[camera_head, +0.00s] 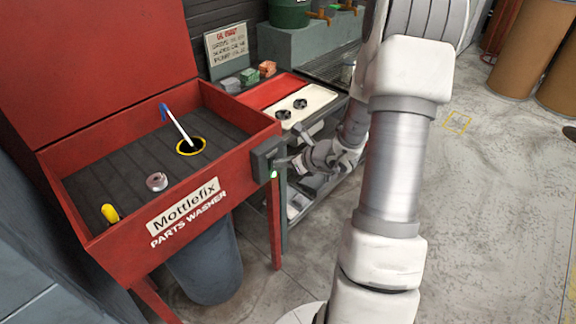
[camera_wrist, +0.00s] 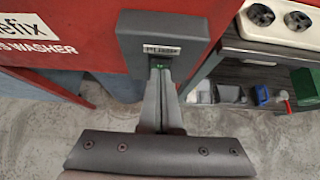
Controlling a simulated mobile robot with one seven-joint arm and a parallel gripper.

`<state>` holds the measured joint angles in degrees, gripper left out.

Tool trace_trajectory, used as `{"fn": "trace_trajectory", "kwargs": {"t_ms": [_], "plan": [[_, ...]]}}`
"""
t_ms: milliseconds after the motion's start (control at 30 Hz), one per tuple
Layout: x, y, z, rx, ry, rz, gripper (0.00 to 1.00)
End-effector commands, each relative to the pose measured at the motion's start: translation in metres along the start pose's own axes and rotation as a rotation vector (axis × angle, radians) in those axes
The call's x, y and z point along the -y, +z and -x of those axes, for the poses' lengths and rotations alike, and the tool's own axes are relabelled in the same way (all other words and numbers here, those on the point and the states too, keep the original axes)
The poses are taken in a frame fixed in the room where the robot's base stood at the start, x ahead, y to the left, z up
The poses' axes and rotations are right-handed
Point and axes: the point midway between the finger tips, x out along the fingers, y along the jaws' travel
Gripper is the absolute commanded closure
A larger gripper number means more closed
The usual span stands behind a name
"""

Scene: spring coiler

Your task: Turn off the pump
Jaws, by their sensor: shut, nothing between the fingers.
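The pump switch box (camera_head: 263,156) is a dark grey box on the right end of the red parts washer (camera_head: 215,187). A small green light (camera_head: 273,174) glows at its lower edge. In the wrist view the box (camera_wrist: 142,30) carries a label reading "PUMP", with green showing just below it. My gripper (camera_head: 284,163) is shut and empty, its fingers pointing at the box. In the wrist view the fingertips (camera_wrist: 160,76) are at the box's lower edge, below the label. They hide part of the switch area, and I cannot tell whether they touch it.
The washer basin holds a brush (camera_head: 180,126) by a yellow-rimmed drain, a metal ring part (camera_head: 156,181) and a yellow item (camera_head: 109,213). A cart with red and cream trays (camera_head: 313,103) stands close to my forearm. Open floor (camera_head: 480,200) lies on the right.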

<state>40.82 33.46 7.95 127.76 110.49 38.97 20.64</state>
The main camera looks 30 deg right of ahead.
Motion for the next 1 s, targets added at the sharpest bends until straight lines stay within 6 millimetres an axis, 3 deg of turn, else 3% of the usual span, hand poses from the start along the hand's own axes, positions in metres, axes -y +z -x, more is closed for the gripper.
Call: {"fn": "trace_trajectory", "kwargs": {"t_ms": [267,467,667,1000], "plan": [[0.000,0.001,0.000,-0.003,0.001,0.000,1.00],[-0.001,0.013,-0.002,-0.071,0.005,0.002,1.00],[0.000,0.006,-0.004,-0.065,0.003,-0.001,1.00],[0.000,0.016,0.004,-0.064,0.003,0.000,1.00]]}}
